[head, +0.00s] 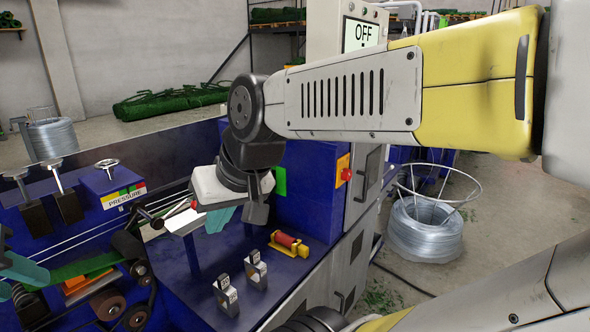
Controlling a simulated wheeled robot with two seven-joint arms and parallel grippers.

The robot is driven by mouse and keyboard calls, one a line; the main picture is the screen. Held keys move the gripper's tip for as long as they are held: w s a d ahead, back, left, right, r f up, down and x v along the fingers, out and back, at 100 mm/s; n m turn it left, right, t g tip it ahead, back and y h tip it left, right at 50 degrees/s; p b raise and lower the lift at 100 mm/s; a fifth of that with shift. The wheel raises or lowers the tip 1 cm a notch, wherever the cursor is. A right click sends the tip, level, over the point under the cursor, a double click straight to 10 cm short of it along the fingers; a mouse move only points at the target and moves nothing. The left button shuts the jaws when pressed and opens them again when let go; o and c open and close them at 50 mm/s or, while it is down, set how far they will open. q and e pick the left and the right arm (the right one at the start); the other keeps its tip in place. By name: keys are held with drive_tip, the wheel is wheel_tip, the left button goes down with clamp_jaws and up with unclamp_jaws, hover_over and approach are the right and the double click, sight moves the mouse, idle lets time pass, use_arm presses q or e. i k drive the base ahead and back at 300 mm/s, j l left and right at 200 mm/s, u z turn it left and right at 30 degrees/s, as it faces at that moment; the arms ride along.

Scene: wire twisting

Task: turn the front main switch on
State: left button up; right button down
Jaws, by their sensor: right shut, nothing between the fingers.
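A display panel (361,34) reads OFF at the top. My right gripper (218,220) has teal fingers, shut and empty, pointing down over the machine's blue deck, left of the knob and apart from it. My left gripper (14,278) is partly cut off at the left edge, its teal fingers apart with nothing visible between them.
A green patch (280,181) is on the cabinet face. Two metal blocks (256,269) and a red roller on a yellow mount (289,243) stand on the deck. A pressure box (112,184) is at left. A wire coil (425,228) stands on the floor at right.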

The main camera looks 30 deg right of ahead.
sight(347, 175)
drive_tip(key=z, duration=1.65)
drive_tip(key=i+l+u, duration=0.2)
drive_tip(key=u, duration=0.3)
drive_tip(key=i+l+u, duration=0.3)
drive_tip(key=u, duration=0.15)
